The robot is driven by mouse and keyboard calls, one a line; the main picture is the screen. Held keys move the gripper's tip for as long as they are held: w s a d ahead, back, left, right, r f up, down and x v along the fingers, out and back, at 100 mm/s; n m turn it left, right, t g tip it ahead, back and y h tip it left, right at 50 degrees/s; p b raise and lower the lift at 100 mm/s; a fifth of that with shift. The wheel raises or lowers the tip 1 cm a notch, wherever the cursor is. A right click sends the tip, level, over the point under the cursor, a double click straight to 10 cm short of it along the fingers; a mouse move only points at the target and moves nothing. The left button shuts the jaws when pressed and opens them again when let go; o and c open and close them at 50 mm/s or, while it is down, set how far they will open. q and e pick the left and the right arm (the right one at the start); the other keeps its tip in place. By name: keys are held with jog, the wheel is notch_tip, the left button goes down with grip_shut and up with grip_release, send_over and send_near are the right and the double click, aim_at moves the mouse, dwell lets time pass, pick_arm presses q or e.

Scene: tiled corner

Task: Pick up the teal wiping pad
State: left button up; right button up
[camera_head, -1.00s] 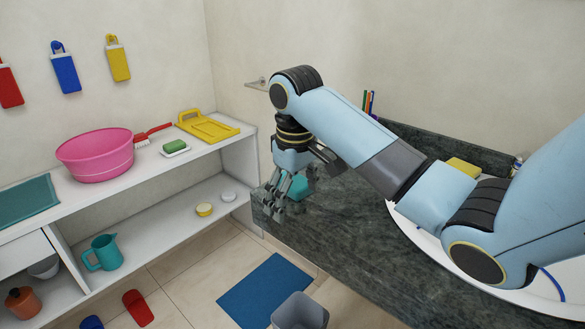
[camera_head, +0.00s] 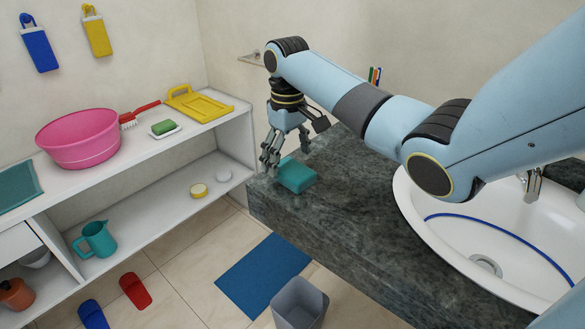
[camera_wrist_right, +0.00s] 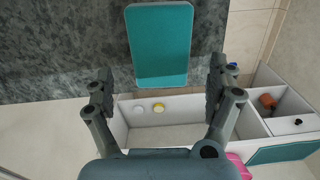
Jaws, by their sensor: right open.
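The teal wiping pad (camera_head: 296,175) lies flat on the dark stone counter (camera_head: 350,215), near its left end. It also shows in the right wrist view (camera_wrist_right: 160,45), beyond the fingertips and roughly centred between them. My right gripper (camera_head: 277,160) hangs over the counter's left end, beside and just left of the pad in the head view. Its fingers (camera_wrist_right: 160,85) are spread wide in the wrist view with nothing between them. The pad is not held. My left gripper is in neither view.
A white sink (camera_head: 425,225) with a blue hose lies right of the pad. A white shelf (camera_head: 150,160) on the left bears a pink basin (camera_head: 80,140) and a soap dish (camera_head: 164,130). A grey bin (camera_head: 300,302) and a blue mat (camera_head: 262,275) are on the floor.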

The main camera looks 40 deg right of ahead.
notch_tip(320, 180, down, 2)
jog(key=shift+a+f, duration=0.1)
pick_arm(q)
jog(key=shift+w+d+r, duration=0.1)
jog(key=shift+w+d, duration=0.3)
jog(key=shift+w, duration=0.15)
pick_arm(e)
jog(key=c, duration=1.1)
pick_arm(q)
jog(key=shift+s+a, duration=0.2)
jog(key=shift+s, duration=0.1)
pick_arm(e)
jog(key=shift+o, duration=0.2)
